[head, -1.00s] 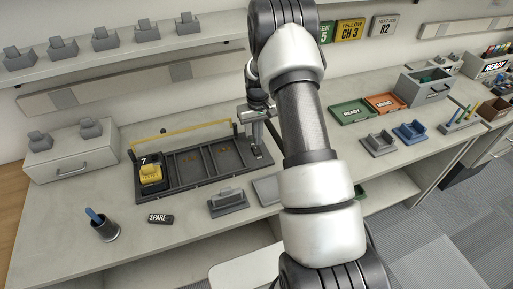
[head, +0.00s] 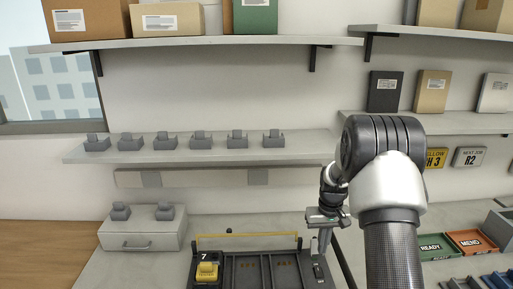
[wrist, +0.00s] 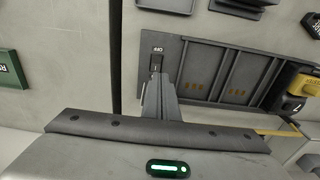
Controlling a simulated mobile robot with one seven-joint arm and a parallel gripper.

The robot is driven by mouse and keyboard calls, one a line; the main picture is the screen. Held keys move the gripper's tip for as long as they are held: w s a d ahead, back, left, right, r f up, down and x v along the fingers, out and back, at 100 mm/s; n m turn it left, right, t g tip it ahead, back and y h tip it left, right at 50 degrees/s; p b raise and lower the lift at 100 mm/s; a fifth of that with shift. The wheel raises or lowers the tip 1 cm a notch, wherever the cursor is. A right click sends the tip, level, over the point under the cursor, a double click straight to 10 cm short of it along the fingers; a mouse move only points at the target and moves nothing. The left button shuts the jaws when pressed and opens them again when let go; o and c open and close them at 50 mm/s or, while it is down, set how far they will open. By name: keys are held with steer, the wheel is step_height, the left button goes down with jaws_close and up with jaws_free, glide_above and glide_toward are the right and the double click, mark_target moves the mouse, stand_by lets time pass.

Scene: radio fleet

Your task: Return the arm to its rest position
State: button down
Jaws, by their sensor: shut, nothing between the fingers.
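My arm rises at the right of the head view and bends down to my gripper (head: 321,250), which hangs over the right end of the dark charging rack (head: 262,262). The gripper is shut and empty. In the wrist view my gripper's closed fingers (wrist: 158,88) overlap a small switch marked OFF (wrist: 157,62) at the rack's end. I cannot tell whether they touch it. A yellow radio (head: 207,271) in a black holder marked 7 stands in the rack's left bay. It also shows at the right of the wrist view (wrist: 300,82).
Shelves with several grey holders (head: 200,140) and boxes run along the wall behind. A yellow bar (head: 245,235) crosses behind the rack. A drawer unit (head: 140,235) stands left; green (head: 432,246) and orange (head: 470,241) trays lie right.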

steer(key=s+a+r+t, duration=0.1)
steer(key=s+a+r, duration=0.1)
steer(key=s+r, duration=0.35)
steer(key=s+a+r+t, duration=0.1)
steer(key=s+a+r, duration=0.1)
steer(key=r, duration=0.7)
steer(key=s+a+r+t, duration=0.15)
steer(key=s+r, duration=0.25)
steer(key=r, duration=0.4)
steer(key=s+a+r+t, duration=0.1)
steer(key=s+a+r, duration=0.1)
steer(key=s, duration=0.7)
steer(key=s+a+r, duration=0.3)
steer(key=s, duration=0.7)
steer(key=shift+a+r+t, duration=0.15)
steer(key=shift+r+t, duration=0.15)
steer(key=shift+t, duration=0.05)
